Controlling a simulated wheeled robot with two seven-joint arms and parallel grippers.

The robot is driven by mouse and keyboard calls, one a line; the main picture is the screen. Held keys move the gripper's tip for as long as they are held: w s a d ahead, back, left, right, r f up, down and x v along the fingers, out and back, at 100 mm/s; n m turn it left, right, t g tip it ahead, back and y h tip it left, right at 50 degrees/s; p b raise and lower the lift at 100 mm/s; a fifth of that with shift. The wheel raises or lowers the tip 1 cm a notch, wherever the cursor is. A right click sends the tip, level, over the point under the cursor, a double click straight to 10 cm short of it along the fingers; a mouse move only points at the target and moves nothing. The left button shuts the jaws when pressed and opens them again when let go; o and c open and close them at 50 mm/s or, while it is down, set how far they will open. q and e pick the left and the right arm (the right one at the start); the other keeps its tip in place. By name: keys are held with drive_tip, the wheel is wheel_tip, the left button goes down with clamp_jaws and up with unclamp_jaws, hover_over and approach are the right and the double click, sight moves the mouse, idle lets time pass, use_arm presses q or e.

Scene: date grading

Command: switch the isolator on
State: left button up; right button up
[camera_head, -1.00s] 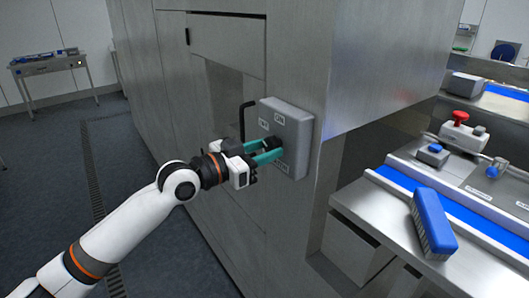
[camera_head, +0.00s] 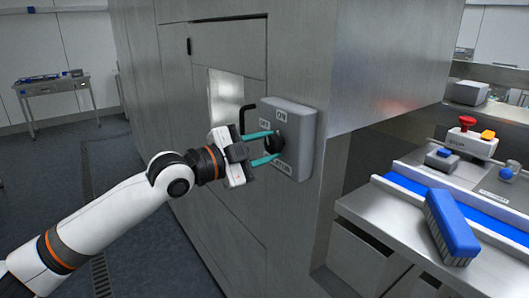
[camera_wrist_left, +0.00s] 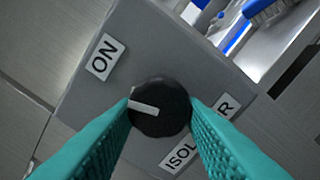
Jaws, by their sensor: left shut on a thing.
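The isolator is a grey box (camera_head: 303,133) on the steel cabinet wall, with a round black knob (camera_head: 276,146) and white labels. My left gripper (camera_head: 272,147) is shut on the knob, its teal fingers on opposite sides. The left wrist view shows the knob (camera_wrist_left: 165,122) between the fingertips (camera_wrist_left: 160,108). Its white pointer mark (camera_wrist_left: 144,107) points to picture left, below the direction of the ON label (camera_wrist_left: 104,57). The ISOLATOR label is partly covered by a finger; the OFF label (camera_head: 263,125) is hidden in the wrist view. My right gripper is not in view.
The floor at the left is open.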

use_arm(q)
drive_tip(key=shift+m, duration=1.8)
drive_tip(key=o, duration=1)
drive_tip(key=shift+a, duration=0.1)
drive_tip(key=shift+s+a, duration=0.15)
drive_tip(key=shift+a, duration=0.15)
drive_tip(key=b+v, duration=0.2)
drive_tip(key=v, duration=0.9)
drive_tip(key=shift+s, duration=0.1)
